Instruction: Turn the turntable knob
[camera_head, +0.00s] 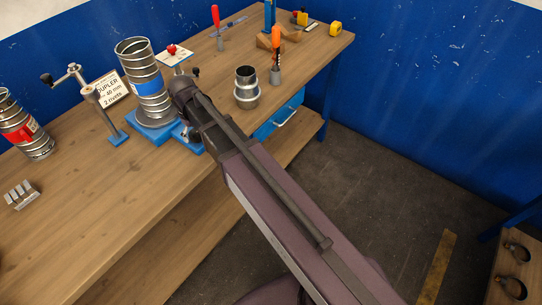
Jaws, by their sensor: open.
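The turntable has a blue base (157,127) on the wooden bench. A ribbed metal duct (146,76) with a blue band stands upright on it. Blue and metal parts (187,134) stick out at the base's right side, partly behind my arm; I cannot make out the knob clearly there. My arm reaches in from the lower right, and its dark end (183,91) appears just right of the duct in the picture. My gripper's fingers do not show; they are hidden by the arm. I cannot tell whether anything touches the turntable.
A crank stand (97,101) and a sign (111,90) are left of the duct. A metal collar (246,88) and an orange-handled tool (276,45) stand to the right. The bench's front middle is clear.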

